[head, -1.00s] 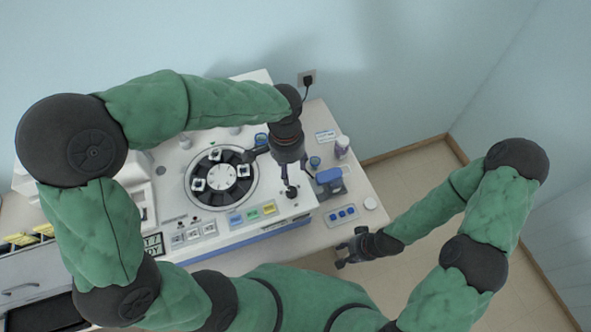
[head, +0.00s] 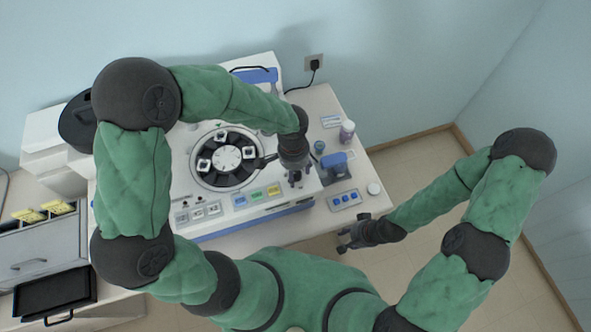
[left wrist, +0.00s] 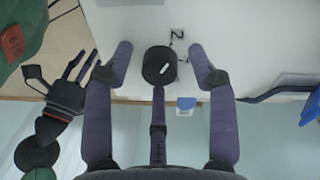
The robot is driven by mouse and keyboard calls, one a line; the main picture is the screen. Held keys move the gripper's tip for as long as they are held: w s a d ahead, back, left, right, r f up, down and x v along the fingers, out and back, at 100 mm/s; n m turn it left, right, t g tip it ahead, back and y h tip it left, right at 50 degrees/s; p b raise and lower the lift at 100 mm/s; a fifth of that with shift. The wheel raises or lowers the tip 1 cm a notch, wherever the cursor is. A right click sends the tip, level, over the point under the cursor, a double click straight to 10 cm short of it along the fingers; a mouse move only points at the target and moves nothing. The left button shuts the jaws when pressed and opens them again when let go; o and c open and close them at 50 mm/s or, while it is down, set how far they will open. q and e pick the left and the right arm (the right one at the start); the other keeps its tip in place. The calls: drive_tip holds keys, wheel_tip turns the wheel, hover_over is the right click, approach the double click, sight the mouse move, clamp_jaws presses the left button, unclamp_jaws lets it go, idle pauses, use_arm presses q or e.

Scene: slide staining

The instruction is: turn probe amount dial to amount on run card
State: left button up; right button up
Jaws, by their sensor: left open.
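The dial (left wrist: 158,66) is a round black knob with a white pointer mark, on the white panel of the staining machine (head: 277,205). In the head view my left gripper (head: 296,180) is over the machine's right front part and largely covers the dial. My right gripper (head: 346,241) is open and empty off the front edge. I cannot identify the run card.
A round carousel (head: 226,157) with slides lies left of my left gripper. Coloured buttons (head: 257,192) line the machine's front. A blue-topped device (head: 333,163), a capped bottle (head: 347,131) and a blue-buttoned pad (head: 345,199) stand to the right.

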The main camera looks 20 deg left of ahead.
use_arm(q)
drive_tip(key=c, duration=1.1)
drive_tip(key=shift+c, duration=0.2)
drive_tip(key=shift+m, duration=0.3)
drive_tip(key=m+p, duration=0.1)
drive_tip(key=m, duration=0.4)
drive_tip(key=shift+m+p, duration=0.3)
drive_tip(key=m+p, duration=0.1)
drive_tip(key=m, duration=0.4)
drive_tip(key=shift+y+p, duration=0.3)
drive_tip(key=shift+p, duration=0.05)
drive_tip(key=shift+m, duration=0.4)
